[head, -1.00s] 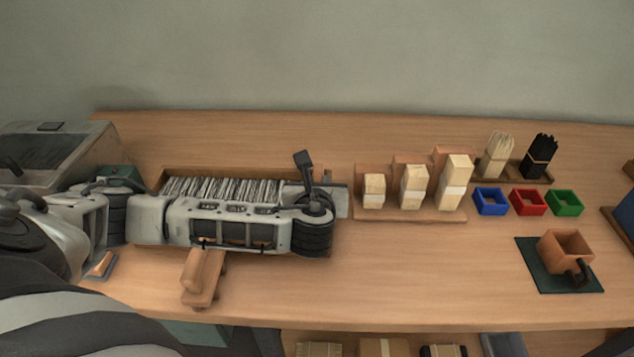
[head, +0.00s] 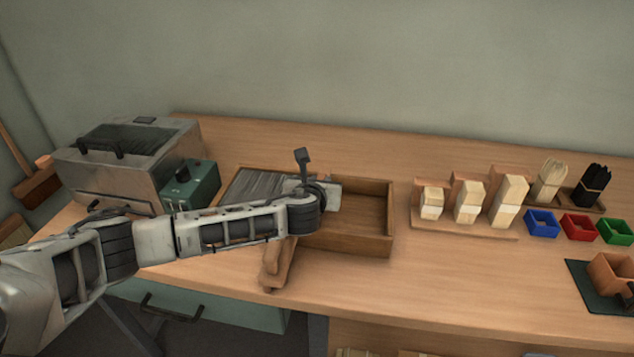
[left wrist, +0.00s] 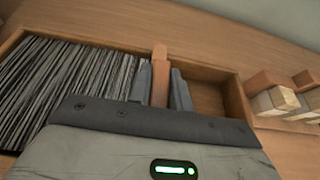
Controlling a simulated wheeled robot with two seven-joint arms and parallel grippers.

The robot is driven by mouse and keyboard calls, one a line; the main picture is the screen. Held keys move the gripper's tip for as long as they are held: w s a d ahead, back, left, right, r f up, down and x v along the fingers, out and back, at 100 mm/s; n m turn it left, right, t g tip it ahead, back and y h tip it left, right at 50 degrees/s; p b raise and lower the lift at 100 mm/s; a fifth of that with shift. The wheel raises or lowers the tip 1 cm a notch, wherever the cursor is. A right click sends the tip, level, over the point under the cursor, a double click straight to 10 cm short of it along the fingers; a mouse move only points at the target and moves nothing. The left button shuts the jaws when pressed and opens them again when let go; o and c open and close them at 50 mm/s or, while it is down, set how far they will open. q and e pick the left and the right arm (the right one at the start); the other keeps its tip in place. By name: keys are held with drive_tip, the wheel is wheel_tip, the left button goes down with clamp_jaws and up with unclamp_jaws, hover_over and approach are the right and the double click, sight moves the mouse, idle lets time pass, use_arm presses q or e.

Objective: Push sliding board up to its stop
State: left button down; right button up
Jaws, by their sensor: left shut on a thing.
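The wooden trough (head: 393,210) lies on the bench, and its right part is empty. Dark, thin bristles (head: 255,188) stand packed in its left part, also seen in the left wrist view (left wrist: 60,90). The sliding board (left wrist: 159,72) is a narrow, upright, orange-brown piece at the right of the bristles. My left gripper (left wrist: 161,88) is shut on it, one grey finger on each side. In the head view my left gripper (head: 322,190) is over the middle of the trough, and the wrist hides the board. Its foot and the trough's left stop are hidden. My right gripper is not in view.
A stepped wooden rack (head: 465,229) with pale blocks stands to the right of the trough. Blue (head: 541,222), red (head: 580,226) and green bins (head: 615,231) are farther right. A green box (head: 192,185) and a grey machine (head: 130,160) stand at the left.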

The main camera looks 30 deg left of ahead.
use_arm(q)
drive_tip(key=c, duration=1.3)
unclamp_jaws()
drive_tip(key=shift+a, duration=0.25)
drive_tip(key=shift+s, duration=0.1)
drive_tip(key=v, duration=1.5)
drive_tip(key=shift+s+d+r+p, duration=0.15)
drive_tip(key=shift+s+d+p, duration=0.05)
drive_tip(key=shift+s+p, duration=0.2)
drive_tip(key=shift+d, duration=0.1)
drive_tip(key=s+d+f+n+g+h, duration=0.3)
drive_tip(key=s+d+f+n+h, duration=0.35)
drive_tip(key=d+f+n, duration=0.55)
drive_tip(key=s+a+f+n, duration=0.1)
drive_tip(key=s+f+n, duration=0.1)
drive_tip(key=n, duration=0.4)
drive_tip(key=s+a+f+n, duration=0.1)
drive_tip(key=s+f+n, duration=0.2)
drive_tip(key=n, duration=0.3)
drive_tip(key=s+a+f+n, duration=0.1)
drive_tip(key=s+f+n, duration=0.1)
drive_tip(key=s+n, duration=0.3)
drive_tip(key=shift+a+f+n, duration=0.15)
drive_tip(key=shift+a+n, duration=0.1)
drive_tip(key=shift+n, duration=0.45)
